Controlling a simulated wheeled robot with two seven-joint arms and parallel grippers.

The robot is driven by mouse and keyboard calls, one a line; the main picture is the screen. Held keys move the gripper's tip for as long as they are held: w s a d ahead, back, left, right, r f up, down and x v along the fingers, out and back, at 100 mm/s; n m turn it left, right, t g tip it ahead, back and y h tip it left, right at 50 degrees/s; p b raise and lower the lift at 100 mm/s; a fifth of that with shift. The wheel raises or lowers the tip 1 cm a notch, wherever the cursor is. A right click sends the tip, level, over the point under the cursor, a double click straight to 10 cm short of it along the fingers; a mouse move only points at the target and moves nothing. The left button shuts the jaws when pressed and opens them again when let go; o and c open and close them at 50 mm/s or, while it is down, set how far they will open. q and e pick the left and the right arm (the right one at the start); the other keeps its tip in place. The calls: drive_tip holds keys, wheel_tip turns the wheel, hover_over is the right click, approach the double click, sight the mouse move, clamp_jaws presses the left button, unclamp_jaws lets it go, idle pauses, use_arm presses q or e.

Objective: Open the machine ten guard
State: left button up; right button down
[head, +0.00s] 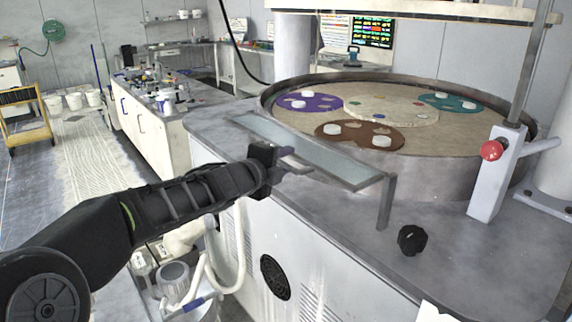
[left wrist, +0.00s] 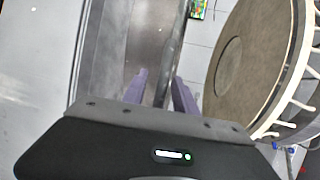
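The guard (head: 330,160) is a long, clear, grey-edged panel along the front of the round polishing machine (head: 440,165). It lies tilted, its right end by a grey post. My left gripper (head: 302,165) is at the guard's front edge, near the middle of its length. In the left wrist view its two fingers (left wrist: 160,92) stand apart, with a dark bar-like edge (left wrist: 170,55) running between them. I cannot tell whether the fingers touch that edge. No machine number is readable. My right gripper is out of view.
The platen carries purple (head: 308,103), brown (head: 358,135) and teal (head: 450,103) carriers with white discs. A grey post with a red button (head: 492,150) and a black knob (head: 411,240) stand at right. A hose (head: 232,265) hangs below my arm.

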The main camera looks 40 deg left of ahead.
use_arm(q)
drive_tip(key=shift+w+f, duration=0.1)
drive_tip(key=shift+w, duration=0.45)
drive_tip(key=shift+c, duration=0.2)
drive_tip(key=shift+f, duration=0.1)
clamp_jaws()
